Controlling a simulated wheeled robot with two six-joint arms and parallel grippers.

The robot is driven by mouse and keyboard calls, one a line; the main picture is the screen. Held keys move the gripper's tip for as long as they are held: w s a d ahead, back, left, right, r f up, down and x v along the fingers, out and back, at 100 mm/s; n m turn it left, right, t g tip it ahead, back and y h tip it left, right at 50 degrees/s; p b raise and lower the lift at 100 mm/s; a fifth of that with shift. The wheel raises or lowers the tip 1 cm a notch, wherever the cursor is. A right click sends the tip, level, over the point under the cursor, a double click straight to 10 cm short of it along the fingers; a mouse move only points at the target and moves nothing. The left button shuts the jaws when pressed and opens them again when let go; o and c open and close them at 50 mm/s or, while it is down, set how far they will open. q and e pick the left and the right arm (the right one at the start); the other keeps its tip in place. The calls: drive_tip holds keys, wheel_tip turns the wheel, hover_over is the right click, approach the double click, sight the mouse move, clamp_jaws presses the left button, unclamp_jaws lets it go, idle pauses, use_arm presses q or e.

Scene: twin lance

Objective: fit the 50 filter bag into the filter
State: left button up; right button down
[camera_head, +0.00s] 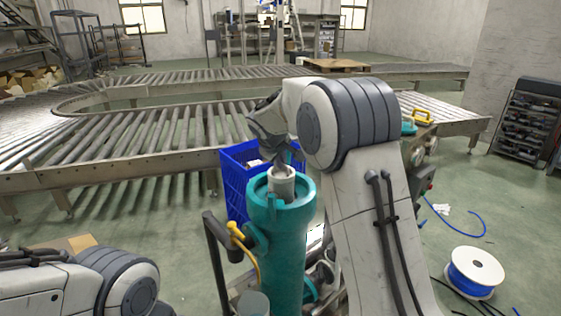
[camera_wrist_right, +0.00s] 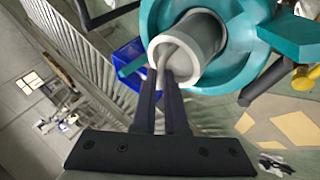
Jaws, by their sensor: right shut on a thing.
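The filter (camera_head: 283,240) is an upright teal housing with a thick collar, in the middle of the head view. The filter bag (camera_head: 281,187) is a pale grey-white cylinder standing in its open mouth, with its top above the collar. My right gripper (camera_head: 281,160) is above the mouth, pointing down. In the right wrist view, its two dark fingers (camera_wrist_right: 165,78) are shut on the handle of the bag (camera_wrist_right: 205,45). The teal collar (camera_wrist_right: 240,50) surrounds the bag there. The bag's lower part is hidden inside the filter. My left gripper is out of view; only my left arm shows.
A blue crate (camera_head: 235,185) stands just behind the filter. A yellow-handled lever (camera_head: 236,232) sticks out at the filter's left. Roller conveyors (camera_head: 120,150) run behind. A cable spool (camera_head: 474,270) and blue hose (camera_head: 455,222) lie on the floor at right.

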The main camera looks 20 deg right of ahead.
sight(280, 189)
drive_tip(key=shift+f+b, duration=4.55)
drive_tip(key=shift+f, duration=0.6)
drive_tip(key=c, duration=0.9)
unclamp_jaws()
drive_tip(key=shift+f, duration=0.1)
drive_tip(key=shift+s+a+r, duration=0.15)
drive_tip(key=shift+r, duration=0.15)
drive_tip(key=v, duration=1)
